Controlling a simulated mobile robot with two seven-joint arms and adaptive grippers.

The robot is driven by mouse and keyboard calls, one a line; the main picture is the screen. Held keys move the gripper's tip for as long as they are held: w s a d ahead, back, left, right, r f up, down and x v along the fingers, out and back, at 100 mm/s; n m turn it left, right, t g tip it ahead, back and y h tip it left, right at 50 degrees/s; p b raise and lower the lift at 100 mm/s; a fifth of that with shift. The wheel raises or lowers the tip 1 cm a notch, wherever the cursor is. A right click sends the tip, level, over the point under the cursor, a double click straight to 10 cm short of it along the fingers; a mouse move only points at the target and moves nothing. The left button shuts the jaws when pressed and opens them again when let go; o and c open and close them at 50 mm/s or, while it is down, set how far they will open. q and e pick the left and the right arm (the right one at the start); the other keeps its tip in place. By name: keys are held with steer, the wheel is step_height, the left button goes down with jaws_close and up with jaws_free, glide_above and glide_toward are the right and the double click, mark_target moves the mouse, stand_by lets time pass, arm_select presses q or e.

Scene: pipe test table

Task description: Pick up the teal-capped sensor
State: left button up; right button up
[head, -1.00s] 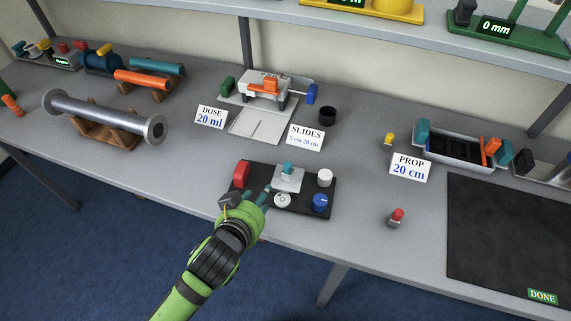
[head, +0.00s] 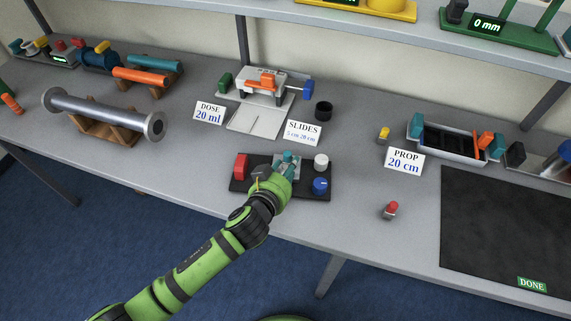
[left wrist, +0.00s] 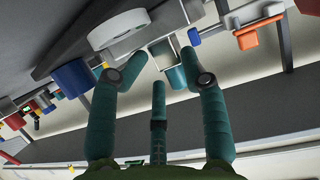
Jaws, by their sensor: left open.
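The teal-capped sensor (head: 288,157) stands on the dark panel (head: 238,186), with a silver plate at its base. My left gripper (head: 287,168) is over the panel, right at the sensor, and partly hides it. In the left wrist view the sensor's teal cap (left wrist: 177,77) shows between the tips of two spread fingers, with the third finger below. My left gripper (left wrist: 162,62) is open, and I cannot tell whether any finger touches the cap. My right gripper is not in view.
On the panel, a red block (head: 240,166), a white knob (head: 321,161) and a blue knob (head: 320,186) stand close around the gripper. A red-capped piece (head: 390,209) stands to the right. The DOSE card (head: 208,113) and SLIDES card (head: 303,132) stand behind.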

arm_select(q)
steer(key=shift+a+f, duration=0.1)
steer(key=shift+f, duration=0.05)
jaws_close()
